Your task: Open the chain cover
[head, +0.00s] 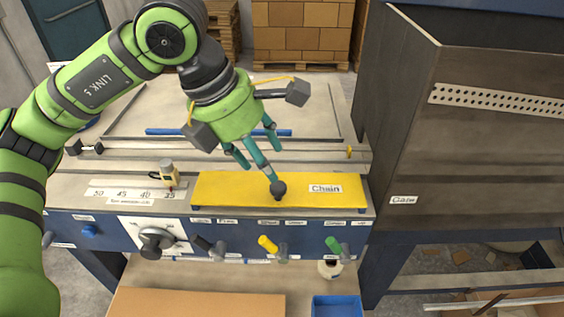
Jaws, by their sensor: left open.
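The chain cover (235,191) is a flat yellow panel labelled "Chain" on the front of the machine top. It lies flat and looks closed. A dark round knob (279,188) stands near its middle. My left gripper (260,156) is above the cover's back edge with its teal fingers spread, pointing down. One teal finger-like part reaches down toward the knob and overlaps it in the picture. I cannot tell whether it touches. My right gripper is not in view.
A small gauge (168,174) stands left of the cover, by a numbered scale (133,194). Below the front edge are a black rotary knob (156,242), a yellow lever (268,244) and a green lever (334,245). A tall dark cabinet (460,150) bounds the right side.

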